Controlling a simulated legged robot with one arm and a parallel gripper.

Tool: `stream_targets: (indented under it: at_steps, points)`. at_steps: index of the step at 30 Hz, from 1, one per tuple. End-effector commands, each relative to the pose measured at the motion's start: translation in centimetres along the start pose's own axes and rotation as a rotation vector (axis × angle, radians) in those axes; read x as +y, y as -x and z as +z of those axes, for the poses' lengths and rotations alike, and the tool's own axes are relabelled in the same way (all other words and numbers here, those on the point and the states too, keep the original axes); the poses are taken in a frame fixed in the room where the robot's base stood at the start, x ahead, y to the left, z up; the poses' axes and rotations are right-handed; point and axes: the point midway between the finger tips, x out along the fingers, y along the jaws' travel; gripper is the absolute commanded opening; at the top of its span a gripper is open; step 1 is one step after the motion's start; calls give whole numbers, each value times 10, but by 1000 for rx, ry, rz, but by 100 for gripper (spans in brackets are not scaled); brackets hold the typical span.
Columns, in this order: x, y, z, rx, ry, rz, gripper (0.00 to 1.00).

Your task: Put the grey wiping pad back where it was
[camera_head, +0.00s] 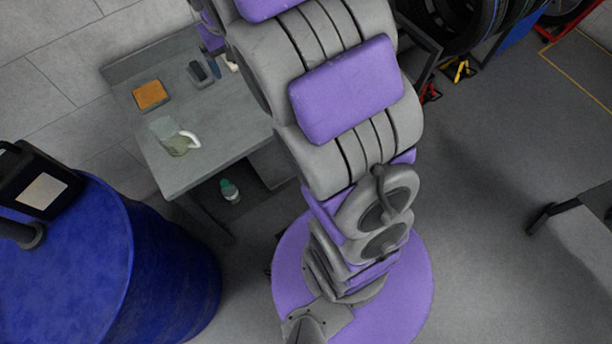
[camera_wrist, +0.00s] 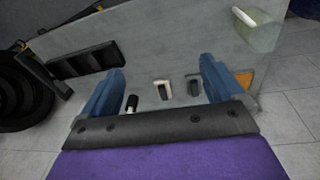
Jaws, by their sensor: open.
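My gripper (camera_wrist: 162,68) is open above the grey table, its two blue fingers spread wide with nothing between them. A small dark grey block (camera_wrist: 194,88), perhaps the grey wiping pad, lies on the table near the right finger. It also seems to show in the head view (camera_head: 198,72), beside the orange sponge. A pale L-shaped piece with a dark part (camera_wrist: 162,89) lies between the fingers in the picture, below them on the table. A dark cylinder (camera_wrist: 131,103) lies near the left finger. I cannot tell for sure which item is the pad.
The grey table (camera_head: 215,150) also bears an orange sponge (camera_head: 150,95) and a clear jug (camera_head: 177,138) with a white handle. A long black block (camera_wrist: 85,62) lies at its other end. A blue drum (camera_head: 150,260) with a black canister (camera_head: 40,182) stands at left. Tyres (camera_head: 455,25) stand at back right.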

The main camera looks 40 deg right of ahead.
Motion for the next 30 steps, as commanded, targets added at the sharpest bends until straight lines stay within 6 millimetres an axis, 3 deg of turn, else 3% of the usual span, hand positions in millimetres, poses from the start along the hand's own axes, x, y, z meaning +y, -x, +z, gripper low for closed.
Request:
stream_targets:
  at_steps: [1,7,18,24,30]
  points:
    - [1,10,22,-13,-1,-3,95]
    - [2,35,108,-86,6,-24,95]
    - [-4,50,268,-219,58,-67,95]
    - [-5,47,317,-262,86,-77,95]
    - [-5,45,328,-274,94,-80,95]
